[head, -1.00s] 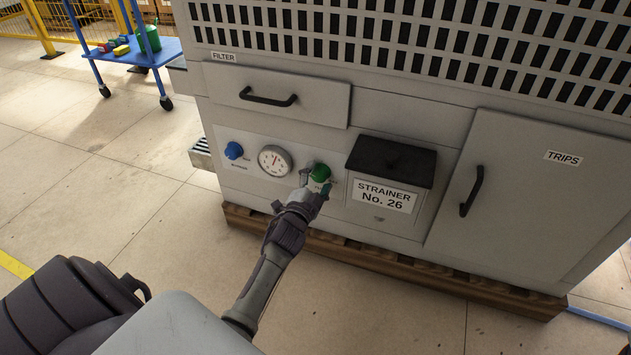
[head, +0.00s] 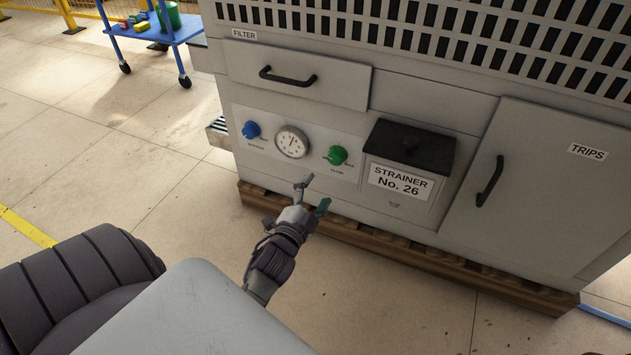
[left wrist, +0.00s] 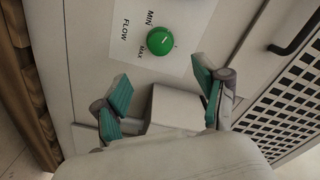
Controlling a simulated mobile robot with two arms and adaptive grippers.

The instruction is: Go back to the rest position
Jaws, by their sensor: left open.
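My left gripper (head: 311,194) is open and empty in the head view, in front of the machine's lower panel. It is apart from the green flow knob (head: 336,155), below and to the left of it. In the left wrist view the open fingers (left wrist: 165,100) with green pads show, and the green knob (left wrist: 159,41) lies beyond them, marked MIN and MAX. My right gripper is not in view.
The grey machine has a blue knob (head: 251,130), a gauge (head: 291,142), a filter drawer (head: 298,75), a strainer box (head: 398,185) and a TRIPS door (head: 540,190). It stands on a wooden pallet (head: 400,249). A blue cart (head: 178,32) stands back left. Floor is clear at left.

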